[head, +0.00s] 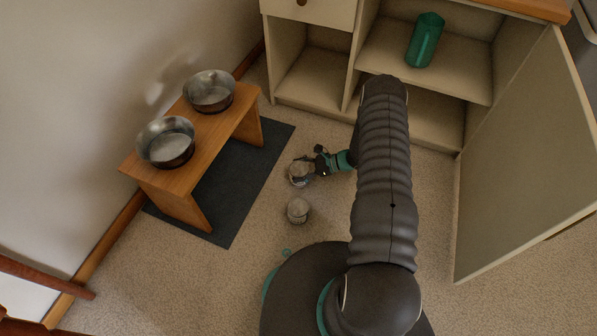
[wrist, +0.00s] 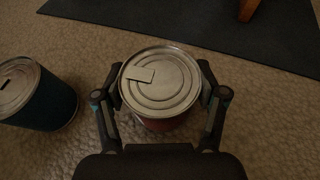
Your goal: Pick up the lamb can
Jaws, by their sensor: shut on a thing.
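A can with a silver ringed lid and a reddish side (wrist: 160,82) is between my gripper's fingers in the wrist view. The same can shows in the head view (head: 299,172) on or just above the carpet. Its label is not readable, so I cannot tell whether it is the lamb can. My gripper (head: 314,166) is shut on this can, with one finger on each side near the lid. A second can (wrist: 38,93), with a silver lid and a dark blue side, stands to the left, apart from the gripper. In the head view this second can (head: 298,210) is nearer my base.
A dark mat (head: 232,210) lies beyond the cans, under a small wooden bench (head: 193,143) with two metal bowls. An open cabinet (head: 436,42) holds a green container (head: 425,40). Its door (head: 527,160) stands open on the right.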

